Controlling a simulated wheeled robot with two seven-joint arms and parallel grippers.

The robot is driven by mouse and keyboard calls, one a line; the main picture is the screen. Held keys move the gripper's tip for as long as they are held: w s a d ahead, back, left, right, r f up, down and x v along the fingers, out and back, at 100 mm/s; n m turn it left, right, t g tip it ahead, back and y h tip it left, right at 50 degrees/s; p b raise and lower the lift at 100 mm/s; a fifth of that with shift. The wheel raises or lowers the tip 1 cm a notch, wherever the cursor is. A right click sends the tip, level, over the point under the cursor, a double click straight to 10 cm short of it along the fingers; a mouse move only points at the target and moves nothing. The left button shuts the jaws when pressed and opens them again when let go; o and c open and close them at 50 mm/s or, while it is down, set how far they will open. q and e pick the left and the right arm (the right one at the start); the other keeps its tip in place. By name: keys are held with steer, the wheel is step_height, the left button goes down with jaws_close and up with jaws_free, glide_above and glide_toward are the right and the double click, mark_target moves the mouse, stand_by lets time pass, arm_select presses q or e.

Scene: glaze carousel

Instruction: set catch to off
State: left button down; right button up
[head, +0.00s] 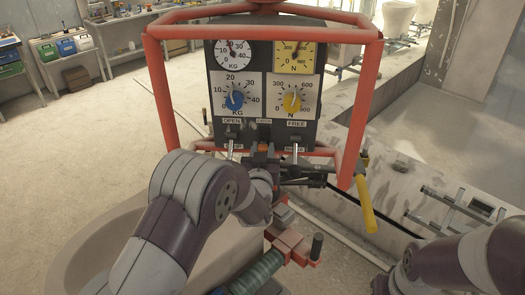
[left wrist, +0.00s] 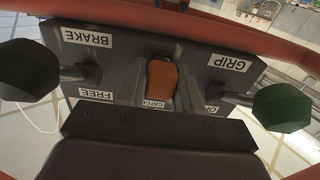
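The catch is an orange rocker (left wrist: 161,79) in the middle of the dark control panel, above a small CATCH label (left wrist: 154,103) in the left wrist view. My left gripper (left wrist: 165,75) is at the panel, with its two grey fingers one on each side of the orange rocker. Whether the fingers touch or squeeze it is unclear. In the head view my left gripper (head: 262,150) reaches the lower middle of the panel (head: 262,92) and hides the catch. Its on and off marks cannot be read. My right arm shows at the lower right; its gripper is out of view.
Two levers flank the rocker: one with a black knob (left wrist: 28,70) by BRAKE and FREE, one with a green knob (left wrist: 282,108) by GRIP. Above are a blue dial (head: 235,99) and a yellow dial (head: 292,101). A red tube frame (head: 157,85) surrounds the panel.

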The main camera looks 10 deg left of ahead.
mark_target(264, 129)
arm_select(q)
step_height(264, 129, up, 4)
steer(key=shift+r+p, duration=0.15)
steer(key=shift+p, duration=0.65)
steer(key=shift+r, duration=0.1)
steer(key=c, duration=0.9)
jaws_free()
steer(key=shift+o, duration=0.3)
steer(key=shift+s, duration=0.15)
